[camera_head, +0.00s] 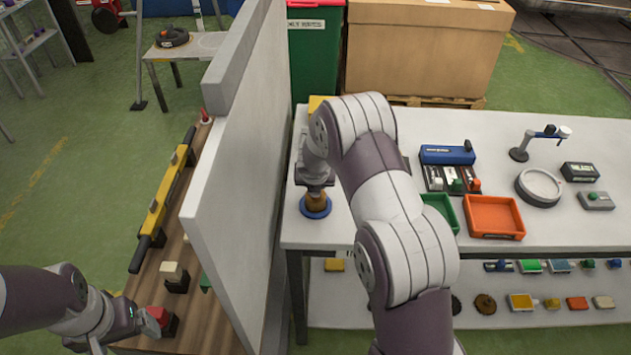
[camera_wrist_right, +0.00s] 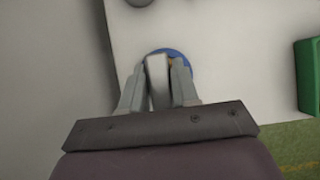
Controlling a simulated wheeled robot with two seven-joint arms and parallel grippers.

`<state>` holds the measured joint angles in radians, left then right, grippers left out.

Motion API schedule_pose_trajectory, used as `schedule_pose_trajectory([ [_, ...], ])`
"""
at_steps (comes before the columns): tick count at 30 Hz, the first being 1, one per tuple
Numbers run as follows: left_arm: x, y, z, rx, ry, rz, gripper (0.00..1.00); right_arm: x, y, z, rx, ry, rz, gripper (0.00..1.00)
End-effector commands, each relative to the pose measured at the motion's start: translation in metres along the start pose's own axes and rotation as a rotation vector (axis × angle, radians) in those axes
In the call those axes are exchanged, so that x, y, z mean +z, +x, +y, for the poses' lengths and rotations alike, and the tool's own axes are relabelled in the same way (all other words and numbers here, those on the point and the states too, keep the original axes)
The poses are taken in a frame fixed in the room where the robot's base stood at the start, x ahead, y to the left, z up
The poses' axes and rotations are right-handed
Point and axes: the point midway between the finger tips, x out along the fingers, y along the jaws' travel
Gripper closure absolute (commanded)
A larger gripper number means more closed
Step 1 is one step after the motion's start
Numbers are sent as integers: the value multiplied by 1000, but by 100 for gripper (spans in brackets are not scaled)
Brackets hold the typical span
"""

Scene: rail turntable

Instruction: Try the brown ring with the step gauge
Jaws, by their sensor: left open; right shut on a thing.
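My right gripper (camera_head: 316,182) points down over the near left corner of the white table and is shut on a brown piece (camera_head: 316,199), which I take for the brown ring. Directly under it is a round blue base (camera_head: 316,209), which seems to belong to the step gauge. The fingers hide most of both, so I cannot tell whether the ring is around the gauge or above it. In the right wrist view the blue rim (camera_wrist_right: 166,51) shows just beyond the fingers. My left gripper (camera_head: 148,324) is open beside a red block on a dark holder (camera_head: 162,319).
A tall pale panel (camera_head: 240,170) stands between the wooden bench (camera_head: 205,320) and the white table (camera_head: 350,238). An orange tray (camera_head: 495,216), a green tray (camera_head: 441,209) and a blue-topped block rack (camera_head: 448,155) stand right of my right arm. Several parts lie on the lower shelf.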

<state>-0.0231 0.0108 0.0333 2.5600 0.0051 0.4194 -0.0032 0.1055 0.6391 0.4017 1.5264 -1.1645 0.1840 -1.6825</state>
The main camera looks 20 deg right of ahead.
Motion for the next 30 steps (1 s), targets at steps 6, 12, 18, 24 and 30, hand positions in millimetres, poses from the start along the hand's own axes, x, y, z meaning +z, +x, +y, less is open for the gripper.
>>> schedule_pose_trajectory([
  [6,0,3,0,0,0,0,13,-2,3,0,0,0,-1,100],
  [12,0,3,0,0,0,0,13,-2,4,0,0,0,-1,100],
  [18,0,3,0,0,0,0,13,-2,4,0,0,0,0,100],
  [24,0,4,0,0,0,0,13,-2,4,0,0,0,0,100],
  [30,0,4,0,0,0,0,13,-2,4,0,0,0,0,40],
])
